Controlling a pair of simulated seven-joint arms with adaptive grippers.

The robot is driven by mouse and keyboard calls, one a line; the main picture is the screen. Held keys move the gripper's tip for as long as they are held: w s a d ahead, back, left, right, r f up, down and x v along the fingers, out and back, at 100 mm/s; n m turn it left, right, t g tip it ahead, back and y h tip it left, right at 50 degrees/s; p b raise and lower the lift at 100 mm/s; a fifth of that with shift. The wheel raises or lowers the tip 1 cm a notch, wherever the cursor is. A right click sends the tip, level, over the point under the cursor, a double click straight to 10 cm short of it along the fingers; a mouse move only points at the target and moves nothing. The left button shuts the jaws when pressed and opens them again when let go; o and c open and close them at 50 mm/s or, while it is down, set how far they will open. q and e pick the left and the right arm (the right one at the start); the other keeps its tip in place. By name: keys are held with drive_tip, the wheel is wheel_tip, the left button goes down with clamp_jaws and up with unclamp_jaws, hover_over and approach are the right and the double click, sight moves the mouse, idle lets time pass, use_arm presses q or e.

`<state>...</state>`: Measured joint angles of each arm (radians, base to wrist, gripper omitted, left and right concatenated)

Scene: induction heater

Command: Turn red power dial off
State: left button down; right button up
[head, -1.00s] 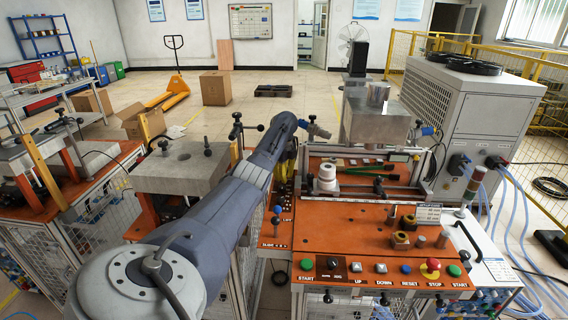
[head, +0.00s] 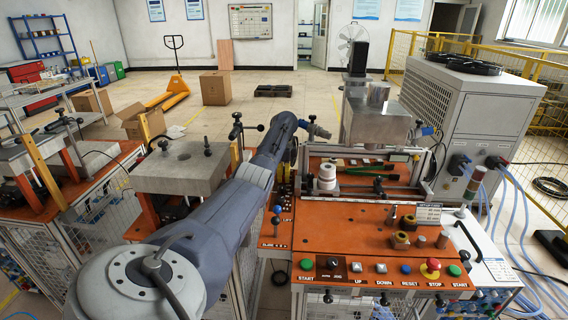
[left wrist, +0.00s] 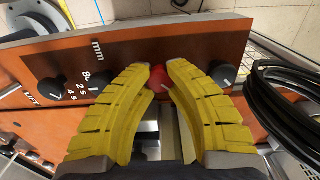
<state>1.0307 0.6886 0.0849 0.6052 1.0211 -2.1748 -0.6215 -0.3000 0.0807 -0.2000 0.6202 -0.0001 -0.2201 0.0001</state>
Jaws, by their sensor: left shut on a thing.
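The red power dial (left wrist: 157,78) sits on the brown panel in the left wrist view, between two black knobs. My left gripper (left wrist: 159,71) has its two yellow ridged fingers on either side of the dial, with the tips closed against it. The lower part of the dial lies between the fingers. In the head view my left arm reaches to the left side of the orange machine, and only a little yellow of the left gripper (head: 292,152) shows. The dial is hidden there. My right gripper is in neither view.
Black knobs stand at the left (left wrist: 49,92) and right (left wrist: 224,75) of the dial, close to the fingers. Black coiled cables (left wrist: 285,105) hang at the right. The front button panel (head: 380,268) is clear of my arm.

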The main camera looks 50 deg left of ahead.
sight(284, 176)
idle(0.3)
use_arm(q)
drive_tip(key=c, duration=1.4)
unclamp_jaws()
drive_tip(key=shift+o, duration=0.2)
drive_tip(key=shift+r, duration=0.15)
wheel_tip(284, 176, up, 12)
